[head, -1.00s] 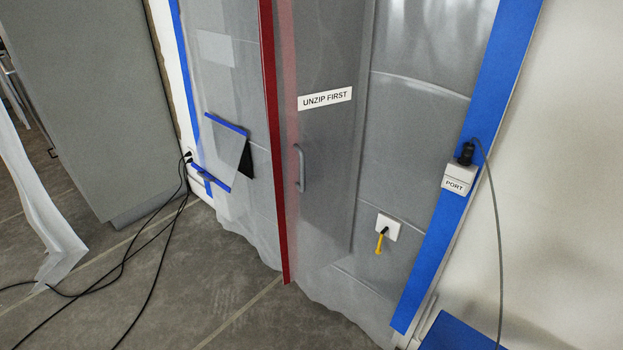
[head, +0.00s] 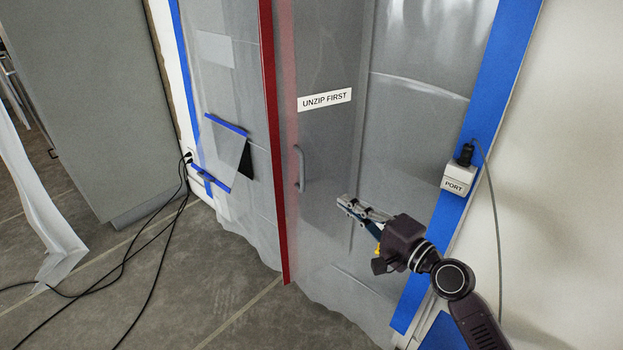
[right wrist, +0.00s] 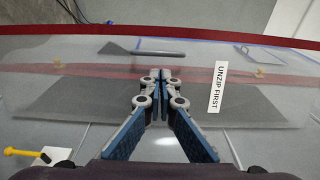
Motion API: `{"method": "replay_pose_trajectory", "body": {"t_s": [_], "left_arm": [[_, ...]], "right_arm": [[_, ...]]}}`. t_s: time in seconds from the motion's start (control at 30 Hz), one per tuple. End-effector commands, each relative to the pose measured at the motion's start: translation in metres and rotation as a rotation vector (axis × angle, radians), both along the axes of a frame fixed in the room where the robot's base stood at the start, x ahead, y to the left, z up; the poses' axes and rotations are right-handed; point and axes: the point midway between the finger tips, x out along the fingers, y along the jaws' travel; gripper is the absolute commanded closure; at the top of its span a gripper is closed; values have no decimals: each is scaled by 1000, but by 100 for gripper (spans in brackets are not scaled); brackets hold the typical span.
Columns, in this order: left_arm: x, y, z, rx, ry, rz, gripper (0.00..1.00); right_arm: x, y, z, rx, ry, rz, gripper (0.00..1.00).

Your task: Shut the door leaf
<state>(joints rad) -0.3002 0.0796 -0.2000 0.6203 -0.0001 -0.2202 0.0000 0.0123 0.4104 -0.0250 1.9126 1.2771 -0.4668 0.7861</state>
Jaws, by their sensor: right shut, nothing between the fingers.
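A grey door leaf (head: 330,150) with a handle (head: 299,168) shows behind clear plastic sheeting. I cannot tell from here whether it stands ajar. A white label reading "UNZIP FIRST" (head: 325,100) is on the sheeting, right of a red vertical strip (head: 272,150). My right gripper (head: 346,203) is shut and empty, below and right of the handle. In the right wrist view its fingertips (right wrist: 160,76) point toward the handle (right wrist: 142,49), with the label (right wrist: 217,87) to the right. I cannot tell whether they touch the sheeting. My left gripper is not in view.
A grey panel (head: 100,100) stands at the left. Black cables (head: 140,250) lie on the floor. A flap with blue tape (head: 228,150) is left of the strip.

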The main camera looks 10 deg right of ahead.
Motion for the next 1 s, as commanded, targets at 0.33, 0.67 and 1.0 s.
{"method": "replay_pose_trajectory", "body": {"t_s": [0.33, 0.67, 1.0], "left_arm": [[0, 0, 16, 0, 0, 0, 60], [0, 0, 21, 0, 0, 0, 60], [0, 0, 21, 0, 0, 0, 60]], "right_arm": [[63, 37, 2, -2, -1, 3, 100], [105, 60, -1, -4, 0, 3, 100], [111, 64, -2, -7, 0, 3, 100]]}}
